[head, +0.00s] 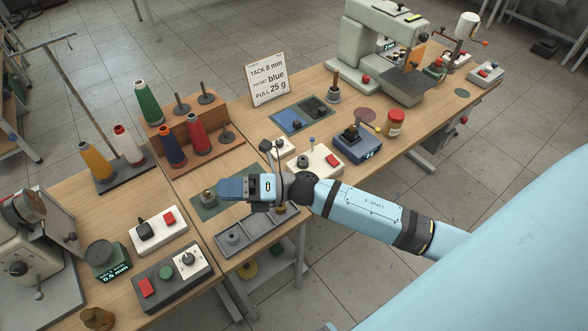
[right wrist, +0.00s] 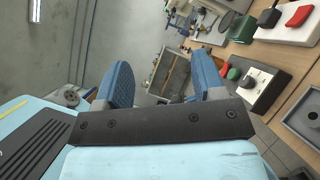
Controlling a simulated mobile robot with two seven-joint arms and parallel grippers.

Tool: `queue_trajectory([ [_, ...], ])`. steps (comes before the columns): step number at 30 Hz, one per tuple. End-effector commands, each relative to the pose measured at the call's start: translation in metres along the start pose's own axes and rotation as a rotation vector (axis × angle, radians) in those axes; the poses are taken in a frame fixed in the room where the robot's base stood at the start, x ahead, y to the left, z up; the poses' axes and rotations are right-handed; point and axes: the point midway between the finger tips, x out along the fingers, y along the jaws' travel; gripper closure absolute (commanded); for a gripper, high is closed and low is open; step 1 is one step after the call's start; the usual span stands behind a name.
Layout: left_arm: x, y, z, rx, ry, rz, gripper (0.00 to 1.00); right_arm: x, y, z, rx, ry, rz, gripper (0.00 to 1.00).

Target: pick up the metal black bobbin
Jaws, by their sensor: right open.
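My right gripper (head: 222,189) reaches in from the right over the green mat (head: 207,211), above the front of the table. Its blue fingers also show in the right wrist view (right wrist: 164,78), spread apart with nothing between them. I cannot clearly make out the metal black bobbin. A grey compartment tray (head: 266,239) lies just in front of the gripper, with a small round dark item (head: 232,238) in its left part, too small to identify. A small brownish knobbed object (head: 209,197) stands on the mat beside the fingertips. The gripper and forearm hide part of the mat. My left gripper is not in view.
A wooden thread rack (head: 180,130) with large spools stands behind the mat. A switch box (head: 158,231) and a dark control box (head: 172,277) lie to the left. A blue device (head: 357,145), a red-lidded jar (head: 396,123) and a sewing machine (head: 380,50) stand to the right.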

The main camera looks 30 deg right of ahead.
Motion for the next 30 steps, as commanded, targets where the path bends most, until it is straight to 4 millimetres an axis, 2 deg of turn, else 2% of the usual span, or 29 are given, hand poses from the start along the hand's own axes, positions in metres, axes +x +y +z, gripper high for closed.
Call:
queue_trajectory([
  [1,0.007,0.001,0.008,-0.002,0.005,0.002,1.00,0.002,-0.010,0.000,-0.189,0.139,0.010,0.37],
  [4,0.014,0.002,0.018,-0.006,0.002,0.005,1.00,-0.006,-0.029,0.000,-0.552,0.439,0.024,0.37],
  [7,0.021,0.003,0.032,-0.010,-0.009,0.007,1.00,-0.031,-0.058,0.013,-0.874,0.758,0.019,0.37],
  [10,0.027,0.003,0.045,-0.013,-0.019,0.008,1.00,-0.070,-0.089,0.044,-1.133,1.096,-0.009,0.37],
  [12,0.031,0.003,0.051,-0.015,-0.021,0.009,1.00,-0.102,-0.105,0.075,-1.258,1.327,-0.040,0.37],
  [15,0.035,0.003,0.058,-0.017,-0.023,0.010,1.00,-0.145,-0.114,0.121,-1.355,1.612,-0.092,0.37],
  [18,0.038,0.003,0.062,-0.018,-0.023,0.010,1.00,-0.177,-0.114,0.156,-1.379,1.817,-0.138,0.37],
  [21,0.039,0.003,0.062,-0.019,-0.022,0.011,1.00,-0.195,-0.110,0.177,-1.378,1.931,-0.166,0.37],
  [26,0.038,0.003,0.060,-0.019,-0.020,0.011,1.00,-0.204,-0.120,0.177,-1.369,1.976,-0.172,0.37],
  [30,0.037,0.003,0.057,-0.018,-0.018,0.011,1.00,-0.208,-0.144,0.162,-1.367,1.972,-0.170,0.37],
])
